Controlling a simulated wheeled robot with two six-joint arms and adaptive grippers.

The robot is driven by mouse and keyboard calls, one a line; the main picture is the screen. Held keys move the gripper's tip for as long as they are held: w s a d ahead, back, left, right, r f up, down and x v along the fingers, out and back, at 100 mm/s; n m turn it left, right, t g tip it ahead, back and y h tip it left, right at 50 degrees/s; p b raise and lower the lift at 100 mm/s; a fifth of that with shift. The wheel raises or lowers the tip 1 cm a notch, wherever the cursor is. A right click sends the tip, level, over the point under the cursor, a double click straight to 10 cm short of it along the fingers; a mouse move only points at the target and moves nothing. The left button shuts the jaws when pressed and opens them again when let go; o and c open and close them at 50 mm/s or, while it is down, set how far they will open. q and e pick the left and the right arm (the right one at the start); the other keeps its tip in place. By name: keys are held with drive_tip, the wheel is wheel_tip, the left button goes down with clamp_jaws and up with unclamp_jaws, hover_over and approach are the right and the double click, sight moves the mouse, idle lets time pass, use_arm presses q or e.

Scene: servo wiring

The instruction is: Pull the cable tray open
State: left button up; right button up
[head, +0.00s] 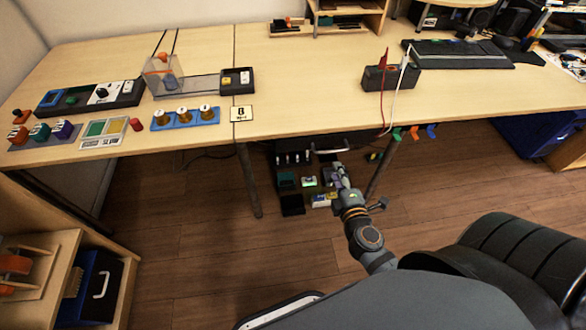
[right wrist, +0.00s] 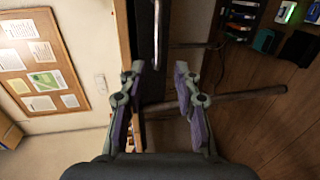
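The cable tray's pale bar handle (head: 329,150) shows under the desk's front edge in the head view; most of the tray is hidden beneath the desktop. My right gripper (head: 340,177) reaches in below the desk, just under the handle in that picture. In the right wrist view the handle (right wrist: 156,35) stands on a dark front, ahead of my open right gripper (right wrist: 155,78). Its two fingers are apart with nothing between them, and the handle lies beyond the fingertips, roughly in line with the gap. My left gripper is not in view.
The wooden desk (head: 300,95) overhangs the arm. A desk leg (head: 384,165) stands right of the gripper and another (head: 248,180) left of it. Dark gear with several small devices (head: 287,180) sits on the floor below. Coloured hooks (head: 414,132) hang at the desk edge.

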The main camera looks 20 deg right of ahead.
sight(330, 151)
drive_tip(key=p+x, duration=0.2)
drive_tip(key=x, duration=0.8)
drive_tip(key=shift+w+d, duration=0.25)
drive_tip(key=shift+w, duration=0.1)
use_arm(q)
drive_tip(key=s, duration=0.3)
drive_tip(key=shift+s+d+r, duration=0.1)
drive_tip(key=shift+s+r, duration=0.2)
use_arm(e)
clamp_jaws()
